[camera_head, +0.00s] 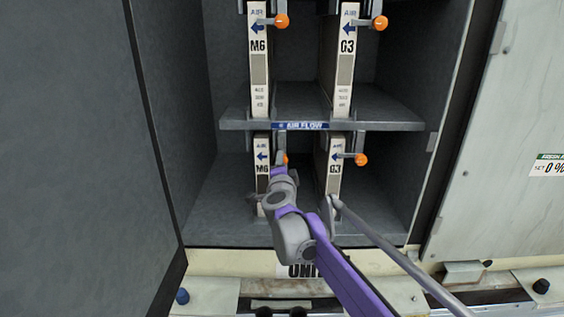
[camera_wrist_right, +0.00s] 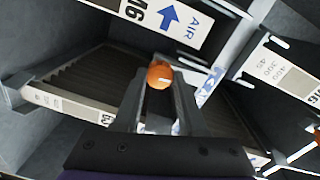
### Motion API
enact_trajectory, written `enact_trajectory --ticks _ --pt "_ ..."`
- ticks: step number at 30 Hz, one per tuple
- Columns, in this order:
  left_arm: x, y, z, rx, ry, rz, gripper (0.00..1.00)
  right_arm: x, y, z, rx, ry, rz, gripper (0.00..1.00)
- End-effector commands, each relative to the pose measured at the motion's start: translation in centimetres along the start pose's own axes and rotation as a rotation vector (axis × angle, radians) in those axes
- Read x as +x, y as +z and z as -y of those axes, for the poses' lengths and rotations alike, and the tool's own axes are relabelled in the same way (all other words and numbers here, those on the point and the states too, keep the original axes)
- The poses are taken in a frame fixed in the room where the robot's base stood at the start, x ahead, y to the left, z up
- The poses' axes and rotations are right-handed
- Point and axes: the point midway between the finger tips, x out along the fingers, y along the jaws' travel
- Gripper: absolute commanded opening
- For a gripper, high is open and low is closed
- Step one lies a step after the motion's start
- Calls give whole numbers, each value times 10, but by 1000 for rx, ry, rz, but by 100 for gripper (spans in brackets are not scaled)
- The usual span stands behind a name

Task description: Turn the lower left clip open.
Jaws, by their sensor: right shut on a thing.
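The lower left clip's orange knob (camera_head: 285,159) shows only in part, in front of the lower left M6 filter (camera_head: 262,152). My right gripper (camera_head: 278,172) covers most of that clip, so its bar's angle is hidden in the head view. In the right wrist view the orange knob (camera_wrist_right: 159,74) sits between the two grey fingers of my right gripper (camera_wrist_right: 160,88), which is shut on it. My left gripper is not in view.
The lower right clip (camera_head: 360,159) sits beside the lower G3 filter (camera_head: 334,165), its knob pointing right. Two upper clips hold orange knobs (camera_head: 281,20) above the shelf (camera_head: 385,122). A thin grey rod (camera_head: 400,260) slants up from the lower right. A dark panel (camera_head: 70,150) fills the left.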

Motion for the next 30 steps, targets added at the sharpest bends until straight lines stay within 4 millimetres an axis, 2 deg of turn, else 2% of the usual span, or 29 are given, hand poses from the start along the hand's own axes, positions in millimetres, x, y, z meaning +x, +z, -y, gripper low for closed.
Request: enact_trajectory --ticks 12,27,28,30 --pt "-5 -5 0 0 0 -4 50 0 0 0 169 -1 6 0" --pt "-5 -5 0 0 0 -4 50 0 0 -1 189 -1 7 0" --pt "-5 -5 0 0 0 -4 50 0 0 -1 189 -1 7 42" --pt "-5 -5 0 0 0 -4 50 0 0 0 188 -1 8 55"
